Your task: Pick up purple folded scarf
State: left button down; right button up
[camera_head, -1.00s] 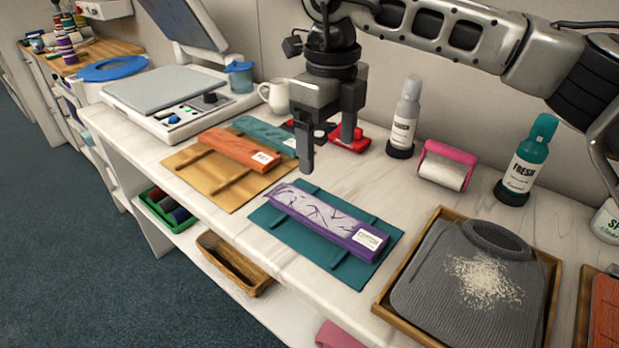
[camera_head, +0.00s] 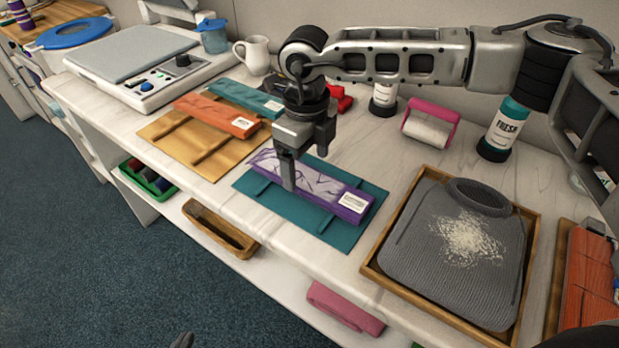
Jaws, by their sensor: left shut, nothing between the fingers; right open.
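The purple folded scarf (camera_head: 325,188) has a pale patterned top and a white label. It lies on a teal mat (camera_head: 275,203) in the middle of the counter. My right gripper (camera_head: 305,168) is directly over the scarf, pointing down. It is open, with one finger at the scarf's near side and the other towards its far side. The far fingertip is partly hidden, and I cannot tell whether the fingers touch the scarf. A small dark tip of my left gripper (camera_head: 183,341) shows at the bottom edge, away from the scarf and empty.
A wooden tray (camera_head: 372,268) with a grey knitted garment stands at right.

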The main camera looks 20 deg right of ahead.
aim_at(307, 178)
jog(key=shift+f, duration=1.6)
jog(key=c, duration=1.1)
jog(key=shift+c, duration=0.3)
jog(key=shift+r, duration=0.15)
